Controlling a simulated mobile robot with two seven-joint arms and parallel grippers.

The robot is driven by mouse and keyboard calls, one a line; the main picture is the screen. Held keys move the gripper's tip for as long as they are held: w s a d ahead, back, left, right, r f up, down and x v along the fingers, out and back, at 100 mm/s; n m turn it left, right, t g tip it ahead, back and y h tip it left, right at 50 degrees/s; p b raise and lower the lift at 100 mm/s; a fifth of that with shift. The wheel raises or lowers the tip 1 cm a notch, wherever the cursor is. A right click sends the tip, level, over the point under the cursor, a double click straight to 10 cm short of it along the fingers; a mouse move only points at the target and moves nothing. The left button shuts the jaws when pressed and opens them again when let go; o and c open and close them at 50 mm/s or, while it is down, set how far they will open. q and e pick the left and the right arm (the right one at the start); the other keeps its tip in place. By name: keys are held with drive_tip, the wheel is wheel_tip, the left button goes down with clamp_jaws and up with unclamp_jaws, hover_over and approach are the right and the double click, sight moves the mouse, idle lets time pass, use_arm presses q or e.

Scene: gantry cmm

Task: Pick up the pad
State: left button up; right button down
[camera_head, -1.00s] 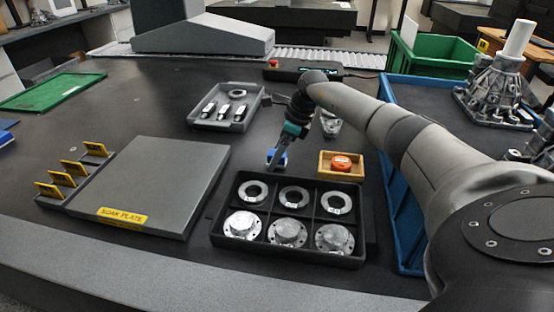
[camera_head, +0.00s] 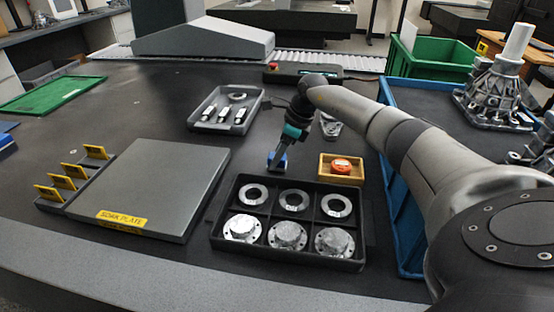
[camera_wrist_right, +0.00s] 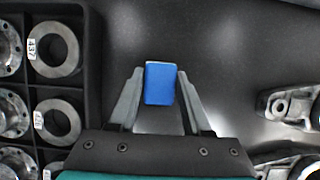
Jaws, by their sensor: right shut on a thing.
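The pad is a small blue block (camera_wrist_right: 160,83) with a pale edge, seen between my right gripper's fingertips in the right wrist view. My right gripper (camera_wrist_right: 158,92) is shut on it, one finger on each side. In the head view the pad (camera_head: 280,161) shows at the tip of my right gripper (camera_head: 277,163), just behind the black compartment tray. Whether the pad touches the table I cannot tell. My left gripper is not in view.
The black tray (camera_head: 217,226) holds rings and flanged discs close in front of the gripper. A wooden box (camera_head: 341,179) with an orange-red item is to the right. A grey tray (camera_head: 207,124) lies behind left; the soak plate (camera_head: 150,180) is left.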

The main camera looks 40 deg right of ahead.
drive_tip(key=shift+r, duration=0.1)
drive_tip(key=shift+r, duration=0.4)
wheel_tip(320, 180, up, 9)
drive_tip(key=p, duration=0.3)
drive_tip(key=shift+f+p, duration=0.2)
drive_tip(key=shift+p, duration=0.1)
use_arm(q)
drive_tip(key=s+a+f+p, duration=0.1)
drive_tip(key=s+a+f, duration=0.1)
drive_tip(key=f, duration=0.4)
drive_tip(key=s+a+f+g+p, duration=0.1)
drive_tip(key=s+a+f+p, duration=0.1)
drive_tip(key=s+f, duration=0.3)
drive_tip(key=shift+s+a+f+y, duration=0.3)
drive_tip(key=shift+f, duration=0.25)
use_arm(e)
wheel_tip(320, 180, up, 10)
drive_tip(key=shift+r, duration=0.2)
